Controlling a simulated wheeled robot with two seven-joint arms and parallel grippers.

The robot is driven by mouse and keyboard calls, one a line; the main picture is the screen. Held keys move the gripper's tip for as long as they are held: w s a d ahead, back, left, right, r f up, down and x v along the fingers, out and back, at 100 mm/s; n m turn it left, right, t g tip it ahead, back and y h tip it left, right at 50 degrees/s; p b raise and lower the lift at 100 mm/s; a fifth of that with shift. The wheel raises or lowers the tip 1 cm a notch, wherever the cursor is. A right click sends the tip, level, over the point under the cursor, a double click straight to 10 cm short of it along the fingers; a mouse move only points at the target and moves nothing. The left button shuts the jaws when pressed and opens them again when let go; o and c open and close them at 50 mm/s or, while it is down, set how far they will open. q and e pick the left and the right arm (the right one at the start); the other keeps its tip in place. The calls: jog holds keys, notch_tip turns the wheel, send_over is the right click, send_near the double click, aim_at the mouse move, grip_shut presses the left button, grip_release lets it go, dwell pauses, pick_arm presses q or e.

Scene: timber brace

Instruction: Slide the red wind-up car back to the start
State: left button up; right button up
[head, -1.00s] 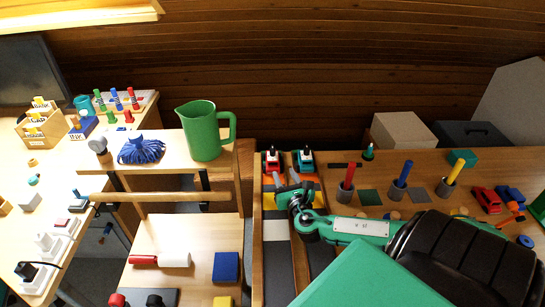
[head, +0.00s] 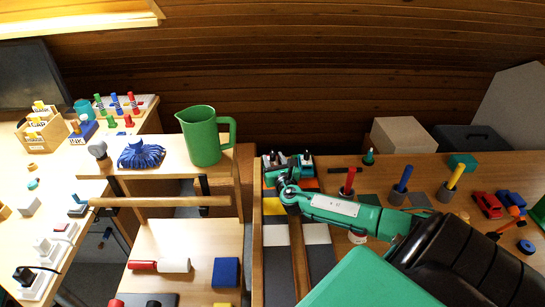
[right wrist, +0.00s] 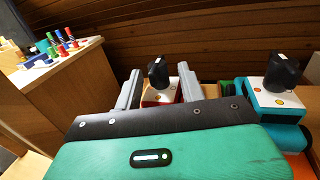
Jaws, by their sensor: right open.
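The red wind-up car (right wrist: 160,97), with a pale top and a black winding knob, shows in the right wrist view between the two grey fingers of my right gripper (right wrist: 159,72). The fingers are open on either side of it; I cannot tell whether they touch it. In the head view my right gripper (head: 275,166) is over the far end of the left lane and mostly hides the red car. A teal car (right wrist: 272,98) of the same kind stands to the right, at the far end of the neighbouring lane (head: 318,234). My left gripper is not in view.
Wooden walls edge the lanes, with a divider (head: 299,262) between them. Right of them, pegs in grey cups, such as the blue one (head: 402,178), and a small red toy car (head: 487,204) stand on the table. A green jug (head: 203,135) stands on the left shelf.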

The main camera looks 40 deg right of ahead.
jog(key=shift+x, duration=0.95)
grip_shut()
